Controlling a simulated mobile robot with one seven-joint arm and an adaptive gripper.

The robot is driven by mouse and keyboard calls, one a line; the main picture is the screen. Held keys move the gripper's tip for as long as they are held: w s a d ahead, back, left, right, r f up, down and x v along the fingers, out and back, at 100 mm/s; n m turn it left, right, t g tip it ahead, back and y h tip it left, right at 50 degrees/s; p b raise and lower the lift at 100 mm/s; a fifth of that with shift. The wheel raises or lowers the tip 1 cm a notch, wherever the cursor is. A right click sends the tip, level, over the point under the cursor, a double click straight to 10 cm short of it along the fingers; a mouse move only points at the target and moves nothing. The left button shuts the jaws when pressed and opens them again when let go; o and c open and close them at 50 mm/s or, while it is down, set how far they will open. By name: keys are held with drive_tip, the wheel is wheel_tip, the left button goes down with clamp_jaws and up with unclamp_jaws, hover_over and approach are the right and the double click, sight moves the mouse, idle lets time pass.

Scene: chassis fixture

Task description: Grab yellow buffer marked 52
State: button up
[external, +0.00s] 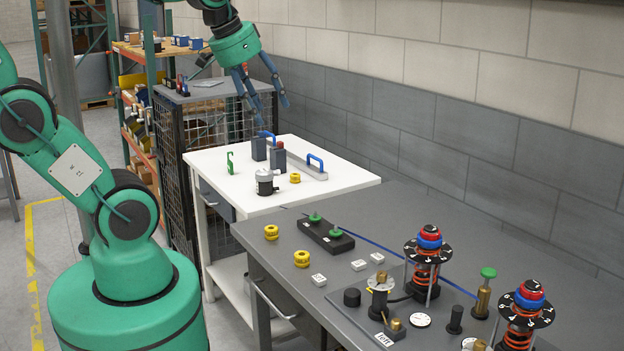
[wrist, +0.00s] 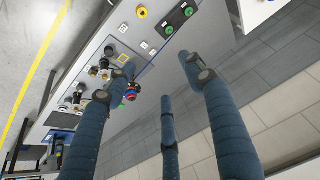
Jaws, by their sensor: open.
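Two yellow buffers stand on the grey bench in the external view, one near its back left corner (external: 271,232) and one closer to the front edge (external: 302,258). A third, smaller-looking yellow piece (external: 295,178) sits on the white table. No number 52 is readable on any of them. My gripper (external: 267,104) is open and empty, high above the back of the white table, apart from every buffer. Its fingers (wrist: 157,70) are spread in the wrist view.
The grey bench (external: 390,210) holds a black block with green knobs (external: 326,234), several white tags and two tall spring posts (external: 428,264). The white table (external: 225,182) carries blue-handled parts and a round canister (external: 265,183). A wall runs behind.

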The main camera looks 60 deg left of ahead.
drive_tip(key=w+a+r+g+p, duration=0.1)
drive_tip(key=w+a+r, duration=0.1)
drive_tip(key=w+a, duration=0.5)
drive_tip(key=w+a+r+p, duration=0.1)
drive_tip(key=w+a+r, duration=0.15)
drive_tip(key=w, duration=0.75)
drive_tip(key=w+a+f+g+p, duration=0.1)
drive_tip(key=w+a+f, duration=0.2)
drive_tip(key=w+a, duration=0.45)
drive_tip(key=w+a+f+g, duration=0.1)
drive_tip(key=w+a+f, duration=0.2)
drive_tip(key=w+a, duration=0.45)
drive_tip(key=w+a+f+g+p, duration=0.1)
drive_tip(key=w+a+f, duration=0.35)
drive_tip(key=a, duration=0.35)
drive_tip(key=w+a+f, duration=0.4)
drive_tip(key=a+f, duration=0.2)
drive_tip(key=a, duration=0.1)
drive_tip(key=a+f+g+p, duration=0.1)
drive_tip(key=a+f, duration=1.6)
drive_tip(key=f, duration=0.1)
drive_tip(key=shift+w+f+p, duration=0.15)
drive_tip(key=shift+f+p, duration=0.15)
drive_tip(key=shift+p, duration=0.1)
drive_tip(key=shift+a+f, duration=0.1)
